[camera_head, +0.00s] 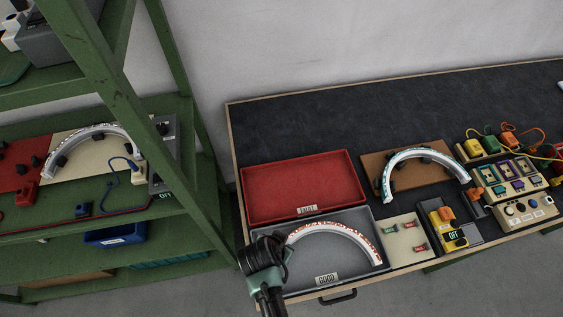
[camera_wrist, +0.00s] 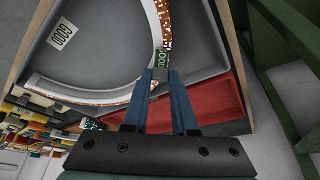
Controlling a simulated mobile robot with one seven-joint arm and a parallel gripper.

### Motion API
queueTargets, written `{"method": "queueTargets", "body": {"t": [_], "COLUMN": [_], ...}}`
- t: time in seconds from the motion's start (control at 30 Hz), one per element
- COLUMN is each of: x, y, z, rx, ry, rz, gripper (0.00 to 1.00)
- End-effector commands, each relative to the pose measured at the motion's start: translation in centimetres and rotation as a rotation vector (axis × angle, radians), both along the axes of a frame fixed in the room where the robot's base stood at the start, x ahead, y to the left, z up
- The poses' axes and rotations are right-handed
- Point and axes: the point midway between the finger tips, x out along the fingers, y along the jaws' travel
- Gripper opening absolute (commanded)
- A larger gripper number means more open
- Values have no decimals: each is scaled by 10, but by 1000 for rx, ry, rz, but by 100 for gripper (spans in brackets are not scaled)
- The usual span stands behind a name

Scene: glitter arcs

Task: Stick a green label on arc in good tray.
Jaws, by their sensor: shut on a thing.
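An arc-shaped clear tube with red-orange glitter (camera_head: 335,229) lies in the grey tray marked GOOD (camera_head: 300,289). The arc also shows in the wrist view (camera_wrist: 100,96), where the tray's GOOD sign (camera_wrist: 62,33) appears turned. My gripper (camera_wrist: 160,76) is shut on a small grey piece bearing a green label (camera_wrist: 162,59). The label is right beside the arc's surface; I cannot tell whether it touches. In the head view my gripper's wrist covers the tray's left side and hides the arc's left end.
A red tray (camera_head: 300,185) lies behind the grey one. A second arc with teal glitter (camera_head: 420,155) stands on a brown board. A cream board (camera_head: 405,251) holds green and red labels. A yellow device (camera_head: 441,216) and switch boxes stand right. A green shelf (camera_head: 85,95) rises at left.

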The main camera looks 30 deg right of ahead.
Motion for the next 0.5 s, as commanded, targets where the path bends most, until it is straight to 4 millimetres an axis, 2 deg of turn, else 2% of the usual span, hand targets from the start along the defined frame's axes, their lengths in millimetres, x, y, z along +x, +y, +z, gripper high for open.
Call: {"method": "queueTargets", "body": {"t": [0.03, 0.2, 0.5], "x": [0, 0, 0], "y": [0, 0, 0], "z": [0, 0, 1], "rx": [0, 0, 0], "ry": [0, 0, 0], "rz": [0, 0, 1], "gripper": [29, 60, 61]}}
